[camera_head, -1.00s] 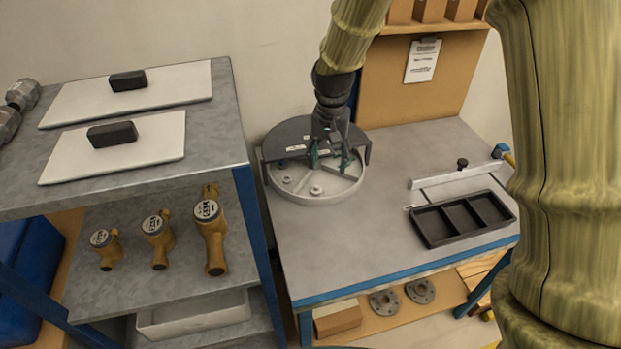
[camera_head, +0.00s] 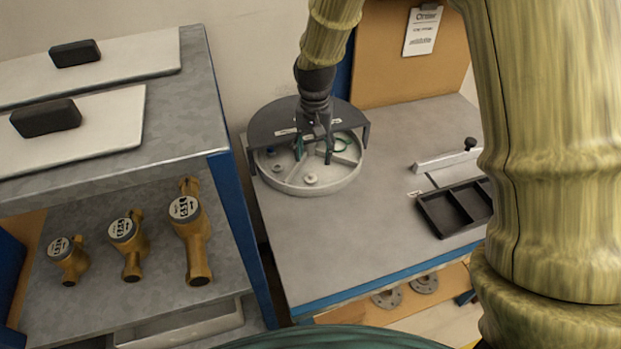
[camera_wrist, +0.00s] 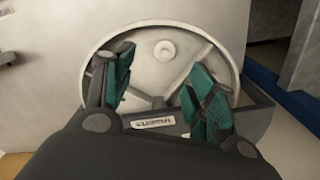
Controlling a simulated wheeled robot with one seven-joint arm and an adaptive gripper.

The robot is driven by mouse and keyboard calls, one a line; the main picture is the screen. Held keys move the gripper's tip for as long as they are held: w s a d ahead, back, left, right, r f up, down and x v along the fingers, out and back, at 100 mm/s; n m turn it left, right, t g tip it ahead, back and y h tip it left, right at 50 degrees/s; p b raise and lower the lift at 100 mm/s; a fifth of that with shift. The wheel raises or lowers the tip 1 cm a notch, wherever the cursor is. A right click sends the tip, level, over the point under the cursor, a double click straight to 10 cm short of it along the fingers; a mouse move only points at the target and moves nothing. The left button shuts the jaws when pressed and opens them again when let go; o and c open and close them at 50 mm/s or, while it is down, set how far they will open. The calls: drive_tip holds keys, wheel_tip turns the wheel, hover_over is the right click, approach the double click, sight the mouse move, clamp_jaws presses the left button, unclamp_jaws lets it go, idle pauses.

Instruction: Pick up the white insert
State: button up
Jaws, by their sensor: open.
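A round, light grey tray (camera_head: 322,189) with dividers stands on the workbench, its back part under a dark half-cover (camera_head: 268,126). My gripper (camera_head: 313,154) points down over the tray, open and empty, behind the front white piece. In the wrist view, my green-padded fingers (camera_wrist: 160,88) are spread apart, and one white piece (camera_wrist: 165,50) shows beyond and between them. I cannot tell which piece this is.
A black compartment tray (camera_head: 434,214) is on the bench at right. A shelf (camera_head: 222,160) at left holds brass meters (camera_head: 190,230). The bench front is clear.

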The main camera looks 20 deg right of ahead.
sight(311, 174)
wheel_tip(311, 174, down, 3)
drive_tip(key=shift+w+r, duration=0.1)
drive_tip(key=shift+a+f+p, duration=0.2)
drive_tip(key=shift+f+p, duration=0.4)
drive_tip(key=shift+f, duration=0.4)
drive_tip(key=shift+a+f+p, duration=0.2)
drive_tip(key=shift+f+p, duration=0.35)
drive_tip(key=shift+f, duration=1.4)
drive_tip(key=c, duration=1.1)
